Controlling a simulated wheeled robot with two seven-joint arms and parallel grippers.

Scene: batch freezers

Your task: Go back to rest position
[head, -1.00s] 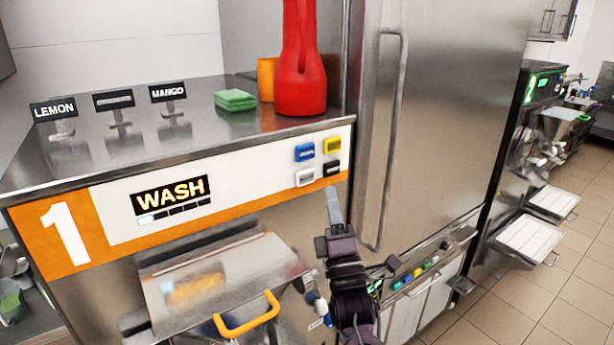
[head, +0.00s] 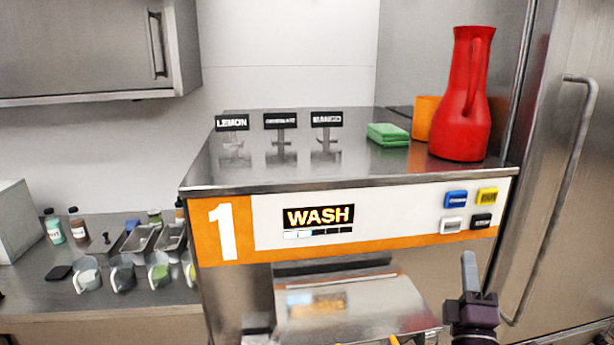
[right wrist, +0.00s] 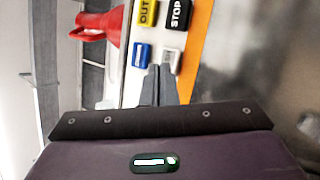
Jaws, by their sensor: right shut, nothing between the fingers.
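My right gripper (head: 469,272) is at the lower right of the head view, shut and empty, its fingers pointing up. It is below the button group on the front of freezer 1 (head: 222,229), which has a blue, a yellow, a white and a black button. In the right wrist view its closed fingertips (right wrist: 159,80) appear close to the white button (right wrist: 172,60) and the blue button (right wrist: 141,55); whether they touch cannot be told. The display (head: 318,216) reads WASH.
On the freezer top stand a red jug (head: 463,110), an orange container (head: 425,118), green cloths (head: 388,134) and flavour signs. A counter (head: 110,300) with several jugs and bottles is at left. A tall steel door with a handle (head: 583,130) stands at right.

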